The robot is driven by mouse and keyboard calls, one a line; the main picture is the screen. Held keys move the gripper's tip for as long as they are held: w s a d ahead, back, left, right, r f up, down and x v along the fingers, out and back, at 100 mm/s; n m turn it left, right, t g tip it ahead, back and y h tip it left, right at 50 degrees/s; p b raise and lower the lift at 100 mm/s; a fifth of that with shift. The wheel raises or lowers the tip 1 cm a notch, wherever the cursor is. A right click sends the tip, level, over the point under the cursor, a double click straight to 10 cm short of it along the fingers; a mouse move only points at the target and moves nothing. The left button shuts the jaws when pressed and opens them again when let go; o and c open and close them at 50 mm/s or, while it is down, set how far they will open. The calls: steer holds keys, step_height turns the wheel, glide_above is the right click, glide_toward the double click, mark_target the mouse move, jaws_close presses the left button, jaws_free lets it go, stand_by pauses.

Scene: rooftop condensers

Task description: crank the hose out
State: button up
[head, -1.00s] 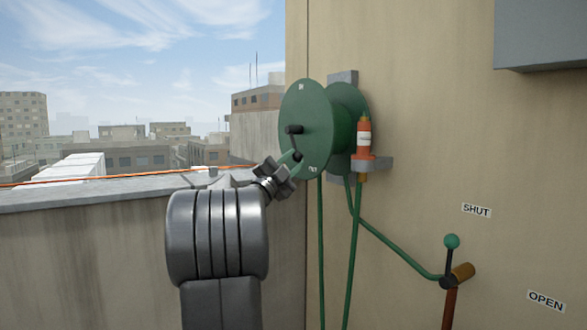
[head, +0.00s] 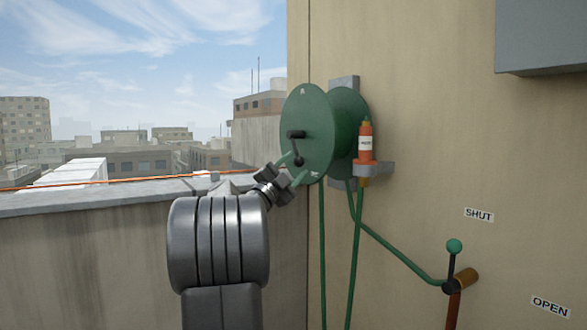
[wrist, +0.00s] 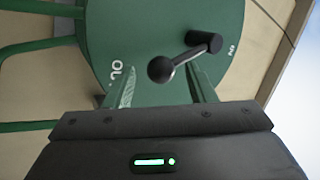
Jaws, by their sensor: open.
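A green hose reel (head: 306,112) is mounted on the tan wall. Its crank has a black axle stub (head: 294,134) and a short arm hanging down to a round black knob (head: 299,161). In the wrist view the knob (wrist: 161,69) is just beyond my fingers and between them sideways. My gripper (head: 292,168) is open and empty, below and close to the knob; its green fingers also show in the wrist view (wrist: 164,86). I see no contact with the knob. Part of a white label (wrist: 117,77) shows on the reel face; one finger hides some of it.
Green hose (head: 400,258) runs to a lever (head: 454,247) between SHUT (head: 479,214) and OPEN (head: 551,307) labels. A grey box (head: 545,35) juts out upper right. A parapet (head: 90,250) is at left.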

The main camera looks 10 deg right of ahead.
steer(key=v, duration=1.3)
steer(key=shift+a+b, duration=0.2)
steer(key=shift+b, duration=0.1)
steer(key=shift+s+f, duration=0.1)
steer(key=x, duration=1.3)
steer(key=shift+d+r+p, duration=0.2)
steer(key=shift+d+p, duration=0.1)
steer(key=shift+p, duration=0.1)
